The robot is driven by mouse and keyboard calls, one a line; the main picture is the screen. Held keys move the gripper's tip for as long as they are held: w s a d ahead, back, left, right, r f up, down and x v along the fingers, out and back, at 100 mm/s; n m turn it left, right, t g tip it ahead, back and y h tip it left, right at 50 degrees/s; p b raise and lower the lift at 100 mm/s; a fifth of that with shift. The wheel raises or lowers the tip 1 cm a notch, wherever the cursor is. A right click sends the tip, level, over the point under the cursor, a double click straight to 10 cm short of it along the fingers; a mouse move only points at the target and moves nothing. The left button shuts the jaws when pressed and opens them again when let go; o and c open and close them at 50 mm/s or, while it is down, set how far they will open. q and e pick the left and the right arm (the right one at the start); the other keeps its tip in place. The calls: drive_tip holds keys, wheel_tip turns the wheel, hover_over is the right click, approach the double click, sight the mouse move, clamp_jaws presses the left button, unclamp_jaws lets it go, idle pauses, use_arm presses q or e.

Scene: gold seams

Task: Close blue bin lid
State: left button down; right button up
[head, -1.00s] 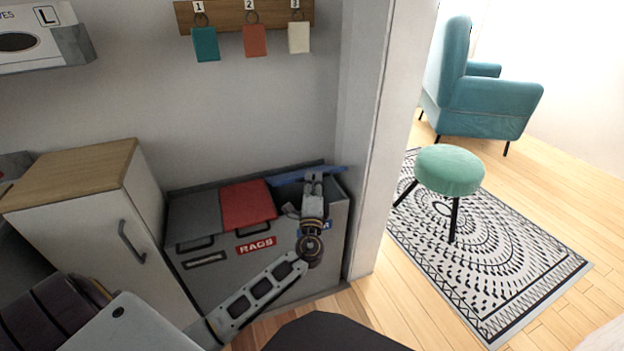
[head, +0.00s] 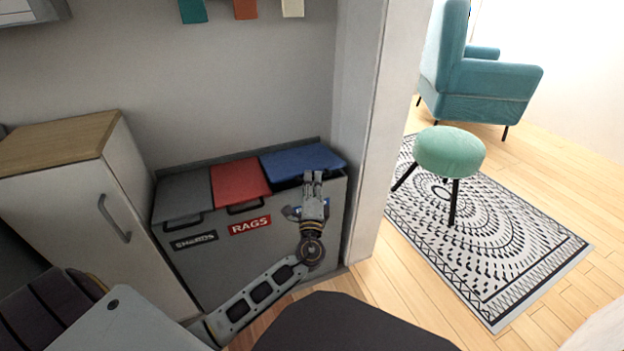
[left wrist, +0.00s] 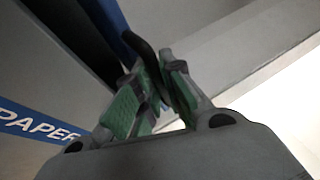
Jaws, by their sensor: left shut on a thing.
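The blue lid (head: 303,160) sits over the rightmost compartment of the grey bin unit, slightly raised, with a dark gap under its front edge. My left gripper (head: 313,177) is at the front of this lid. In the left wrist view its green-padded fingers (left wrist: 150,92) are shut on the dark lid handle (left wrist: 140,48), and a strip of the blue lid (left wrist: 108,16) shows above. The PAPER label (left wrist: 38,124) is on the bin front at left; in the head view my gripper partly covers it. My right gripper is not in view.
The red lid (head: 240,183) and grey lid (head: 182,195) beside it lie shut, above RAGS and SHARDS labels. A white cabinet (head: 80,215) stands at left. A wall edge (head: 375,150) is close on the right. Beyond are a green stool (head: 449,152) and patterned rug (head: 490,245).

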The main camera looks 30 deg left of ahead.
use_arm(q)
drive_tip(key=shift+a+f+m+t+b, duration=0.15)
drive_tip(key=shift+f+t+b, duration=0.1)
drive_tip(key=shift+f+b, duration=0.3)
drive_tip(key=shift+a+f+m+t+b, duration=0.15)
drive_tip(key=shift+f+t+b, duration=0.15)
drive_tip(key=shift+f, duration=0.45)
drive_tip(key=shift+d, duration=0.1)
drive_tip(key=c, duration=1.9)
unclamp_jaws()
drive_tip(key=shift+o, duration=0.4)
drive_tip(key=shift+f, duration=0.1)
drive_tip(key=v, duration=1.2)
drive_tip(key=shift+w+d+f, duration=0.1)
drive_tip(key=shift+c, duration=0.2)
